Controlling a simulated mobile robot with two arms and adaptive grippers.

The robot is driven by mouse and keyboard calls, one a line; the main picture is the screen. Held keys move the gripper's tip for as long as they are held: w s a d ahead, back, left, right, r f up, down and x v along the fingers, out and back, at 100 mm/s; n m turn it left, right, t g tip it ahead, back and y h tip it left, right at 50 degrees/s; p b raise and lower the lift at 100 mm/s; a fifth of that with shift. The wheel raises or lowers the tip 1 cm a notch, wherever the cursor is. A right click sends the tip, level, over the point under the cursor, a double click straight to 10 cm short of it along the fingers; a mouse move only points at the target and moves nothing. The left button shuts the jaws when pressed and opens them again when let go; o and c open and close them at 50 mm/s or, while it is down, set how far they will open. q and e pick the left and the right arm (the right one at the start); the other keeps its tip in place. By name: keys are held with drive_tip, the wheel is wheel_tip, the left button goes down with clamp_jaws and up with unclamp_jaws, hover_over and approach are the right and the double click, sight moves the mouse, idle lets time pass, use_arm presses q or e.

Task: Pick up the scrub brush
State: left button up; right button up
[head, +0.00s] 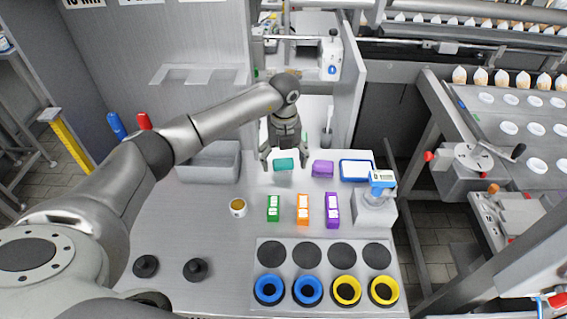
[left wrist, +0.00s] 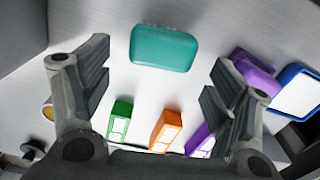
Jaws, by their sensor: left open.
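A teal rounded block (head: 284,164), which looks like the scrub brush, is on the grey table near its back edge. I cannot tell the exact gap. My right gripper is not in view.
A purple block (head: 322,169) and a blue-rimmed white tray (head: 356,170) lie to the right. Green (head: 273,208), orange (head: 303,209) and purple (head: 332,210) boxes stand in front. A grey bin (head: 210,163) is left.

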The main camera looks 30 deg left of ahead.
sight(284, 165)
use_arm(q)
drive_tip(key=shift+f+p, duration=0.45)
drive_tip(key=shift+f, duration=1.35)
drive_tip(key=c, duration=1.1)
